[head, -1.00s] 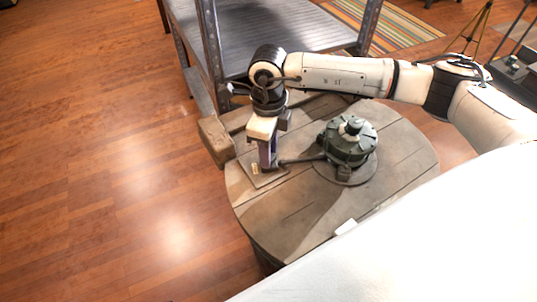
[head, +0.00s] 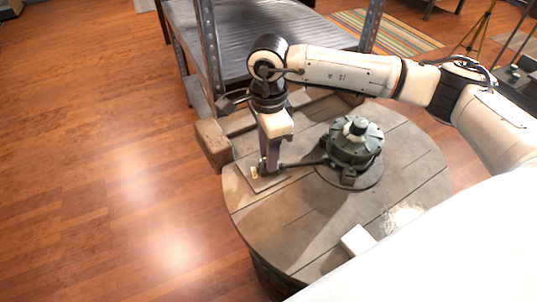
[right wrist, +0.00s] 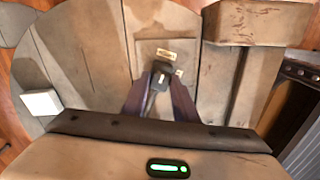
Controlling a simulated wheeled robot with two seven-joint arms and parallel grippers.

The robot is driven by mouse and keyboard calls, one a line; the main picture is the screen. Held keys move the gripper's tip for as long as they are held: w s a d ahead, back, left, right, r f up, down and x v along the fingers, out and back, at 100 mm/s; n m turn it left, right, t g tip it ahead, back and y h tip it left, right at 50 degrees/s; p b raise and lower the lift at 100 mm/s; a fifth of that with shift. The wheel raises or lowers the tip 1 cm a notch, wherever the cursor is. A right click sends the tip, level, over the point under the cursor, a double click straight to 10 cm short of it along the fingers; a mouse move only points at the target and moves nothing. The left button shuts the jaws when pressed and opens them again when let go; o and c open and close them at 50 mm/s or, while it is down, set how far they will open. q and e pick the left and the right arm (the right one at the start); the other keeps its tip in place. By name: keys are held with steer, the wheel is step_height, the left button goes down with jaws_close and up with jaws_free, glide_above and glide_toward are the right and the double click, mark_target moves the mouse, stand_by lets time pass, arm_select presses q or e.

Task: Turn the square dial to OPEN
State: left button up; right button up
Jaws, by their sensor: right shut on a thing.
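The dark square dial (right wrist: 161,70) sits on a small square plate (right wrist: 160,49) on the round wooden table top. The plate also shows in the head view (head: 257,182), where the gripper hides most of the dial. A small tan label (right wrist: 165,54) lies on the plate beside the dial, its lettering too small to read. A small light mark (right wrist: 179,73) shows on the other side. My right gripper (right wrist: 161,88) points down with its purple fingers shut on the dial; it also shows in the head view (head: 269,168). My left gripper is not in view.
A green motor-like device (head: 354,145) stands on the table right of the gripper, with a dark arm reaching toward the plate. A wooden block (head: 213,145) sits at the table's left edge. A white block (head: 357,240) lies near the front. A metal shelf (head: 245,35) stands behind.

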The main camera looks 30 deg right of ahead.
steer(key=shift+r, duration=0.1)
stand_by(0.4)
steer(key=o, duration=1.1)
steer(key=shift+c, duration=0.2)
step_height(320, 180, up, 10)
steer(key=shift+r, duration=0.15)
